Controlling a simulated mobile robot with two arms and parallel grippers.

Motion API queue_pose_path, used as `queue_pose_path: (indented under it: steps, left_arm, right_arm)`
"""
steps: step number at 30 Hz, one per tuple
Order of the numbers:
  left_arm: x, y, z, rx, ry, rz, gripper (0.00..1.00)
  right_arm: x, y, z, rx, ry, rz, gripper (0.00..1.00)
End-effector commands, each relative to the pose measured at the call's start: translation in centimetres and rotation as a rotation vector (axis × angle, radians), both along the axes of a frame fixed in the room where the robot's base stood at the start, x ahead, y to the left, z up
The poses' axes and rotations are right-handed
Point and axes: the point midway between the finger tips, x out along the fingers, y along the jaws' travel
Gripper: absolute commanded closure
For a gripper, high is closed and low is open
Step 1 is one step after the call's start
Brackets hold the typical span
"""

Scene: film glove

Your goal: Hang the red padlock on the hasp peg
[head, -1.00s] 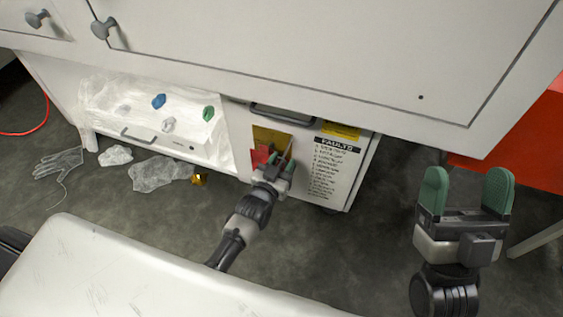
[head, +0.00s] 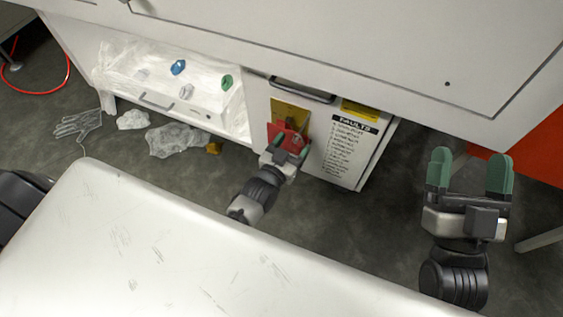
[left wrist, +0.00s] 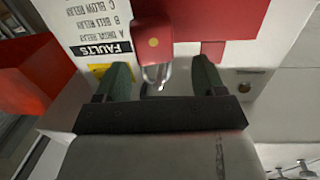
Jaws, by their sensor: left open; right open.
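The red padlock (head: 293,141) is at the front of the white cabinet, against the lower part of a yellow plate (head: 288,110). In the left wrist view its red body (left wrist: 152,38) shows a brass dot, and its silver shackle (left wrist: 158,76) lies between the fingers. My left gripper (head: 290,148) is open around the padlock, with a gap on each side in the wrist view (left wrist: 160,82). The hasp peg is not clear, and I cannot tell whether the shackle is around it. My right gripper (head: 470,175) is open and empty, away at the right.
A FAULTS list (head: 347,148) is on the cabinet beside the plate. An open drawer (head: 160,95) with plastic film and small coloured pieces is at the left. A glove (head: 78,124) and crumpled film (head: 176,140) lie on the floor. A white surface (head: 150,240) fills the foreground.

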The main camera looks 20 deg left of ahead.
Motion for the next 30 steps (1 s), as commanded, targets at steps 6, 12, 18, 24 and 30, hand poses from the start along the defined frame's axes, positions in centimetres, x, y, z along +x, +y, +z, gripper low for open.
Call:
queue_pose_path:
  steps: [6,12,18,24,30]
  left_arm:
    - [-3.7,0.1,0.3,-0.001,0.002,-0.004,0.3]
    - [-6.3,0.3,0.4,-0.002,0.0,-0.007,0.3]
    - [-7.6,0.4,0.4,-0.003,-0.002,-0.008,0.3]
    - [-7.8,0.4,0.3,-0.003,-0.003,-0.008,0.3]
    - [-7.5,0.2,2.8,-0.005,-0.015,-0.019,0.3]
  right_arm:
    - [1.3,-0.2,-2.3,-0.066,0.235,-0.014,0.22]
    - [1.7,-0.4,-4.6,-0.113,0.41,-0.024,0.22]
    - [1.8,-0.6,-5.8,-0.136,0.496,-0.028,0.22]
    - [1.8,-0.7,-6.0,-0.14,0.51,-0.03,0.22]
    - [1.8,-0.7,-6.0,-0.14,0.508,-0.03,0.22]
